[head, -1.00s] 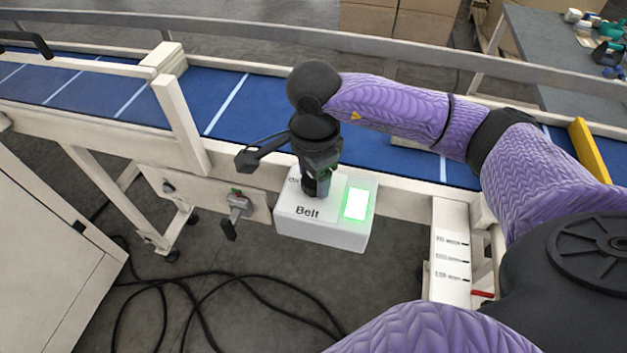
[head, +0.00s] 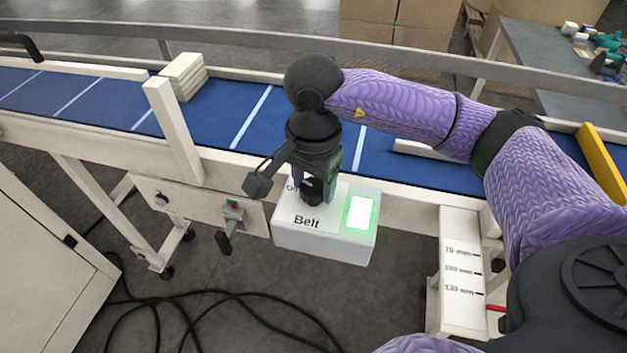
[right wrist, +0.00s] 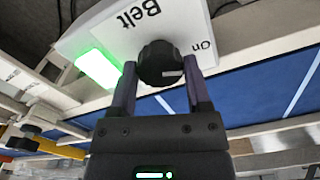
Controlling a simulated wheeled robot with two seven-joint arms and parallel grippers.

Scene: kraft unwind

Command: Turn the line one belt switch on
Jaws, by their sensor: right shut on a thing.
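The belt switch is a white box (head: 322,243) marked "Belt" on the conveyor's near side. Its light (head: 360,213) glows green, also in the right wrist view (right wrist: 99,68). The black knob (right wrist: 160,63) sits between the fingers of my right gripper (right wrist: 160,82), which is shut on it. A pale mark shows on the knob's side, and the word "On" stands beside it in that view. In the head view my right gripper (head: 313,183) comes down from above and hides much of the knob. My left gripper is not in view.
The blue conveyor belt (head: 215,112) runs behind the box, carrying a pale stack (head: 183,77). A panel (head: 188,205) with a lever switch (head: 230,228) is left of the box. A scale plate (head: 462,268) stands to the right. Black cables (head: 215,297) lie on the floor.

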